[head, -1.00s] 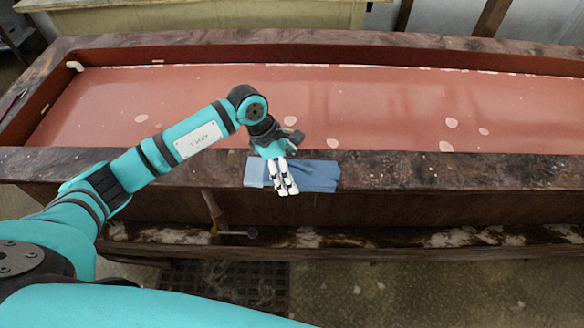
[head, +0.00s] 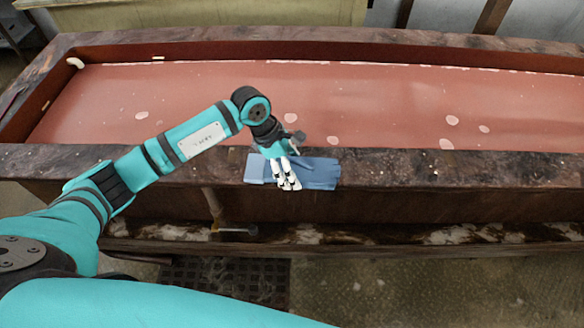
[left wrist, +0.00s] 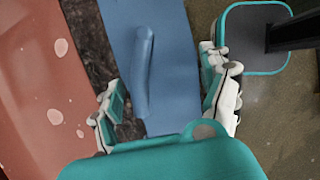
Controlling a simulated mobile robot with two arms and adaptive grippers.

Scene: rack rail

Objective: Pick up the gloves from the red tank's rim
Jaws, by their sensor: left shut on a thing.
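The blue gloves (head: 320,174) lie flat across the near rim of the red tank (head: 420,169), with a lighter blue part at their left end. My left gripper (head: 290,185) is over the gloves, its white fingers pointing down at the rim and shut on them. In the left wrist view the gloves (left wrist: 178,70) run between the two fingers (left wrist: 165,88), with a raised blue fold or thumb along their middle. The fingers hide part of the gloves in the head view. The gloves still look to rest on the rim. My right gripper is not in view.
The tank's red floor (head: 390,110) has pale spots and is otherwise clear. A tap-like fitting with a handle (head: 214,205) sticks out of the tank's front below the rim. A dark grate (head: 225,275) lies on the floor. The rim right of the gloves is free.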

